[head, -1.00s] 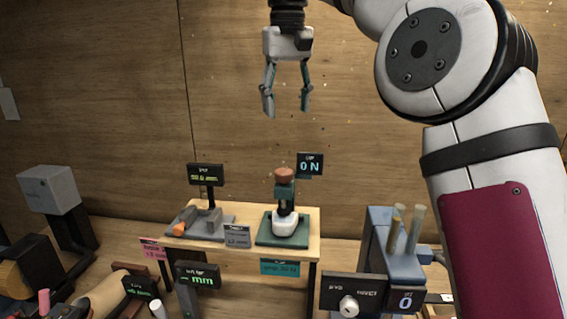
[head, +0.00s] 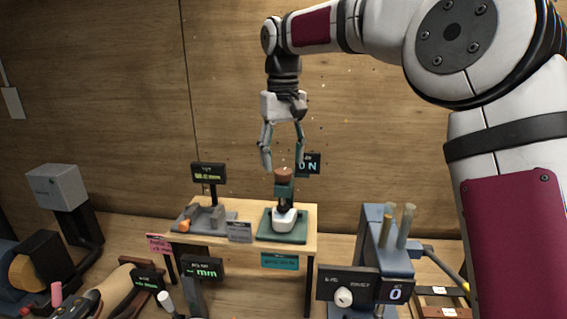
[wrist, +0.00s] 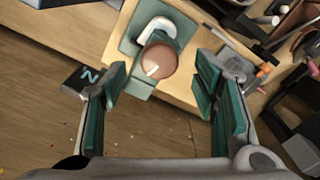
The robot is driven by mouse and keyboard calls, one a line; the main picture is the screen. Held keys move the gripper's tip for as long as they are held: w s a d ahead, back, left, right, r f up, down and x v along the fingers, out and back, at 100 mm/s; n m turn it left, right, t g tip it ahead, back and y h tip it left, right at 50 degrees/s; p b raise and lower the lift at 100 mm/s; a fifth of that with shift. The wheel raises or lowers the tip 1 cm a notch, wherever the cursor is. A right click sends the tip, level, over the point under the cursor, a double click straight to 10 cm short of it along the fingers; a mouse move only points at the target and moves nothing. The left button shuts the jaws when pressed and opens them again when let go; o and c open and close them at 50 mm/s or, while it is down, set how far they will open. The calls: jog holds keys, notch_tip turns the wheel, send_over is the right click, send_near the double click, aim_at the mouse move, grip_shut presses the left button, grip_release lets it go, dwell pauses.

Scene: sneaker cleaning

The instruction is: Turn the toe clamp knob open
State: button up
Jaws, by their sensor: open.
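The toe clamp knob (head: 284,173) is a round copper-brown cap on top of a green clamp post (head: 284,191). A white shoe toe (head: 284,218) sits under the post on a green base plate (head: 299,234). My gripper (head: 284,163) is open and empty, pointing down, with its fingertips close to the knob's height in the head view. In the wrist view the knob (wrist: 158,61) shows its top with a pale line, framed between the spread fingers (wrist: 161,72) toward the far side. I cannot tell whether the fingertips reach down past it; no contact shows.
A grey gauge fixture (head: 216,218) with a display (head: 208,174) shares the small wooden table (head: 251,249). A blue-grey device (head: 371,235) stands to the right.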

aim_at(283, 176)
jog(key=shift+f, duration=1.45)
jog(key=shift+c, duration=0.3)
jog(key=c, duration=1.1)
jog(key=shift+w+n+b, duration=0.1)
jog(key=shift+n+b, duration=0.25)
jog(key=shift+n, duration=1.25)
jog(key=o, duration=1.2)
jog(key=shift+c, duration=0.2)
jog(key=shift+r, duration=0.2)
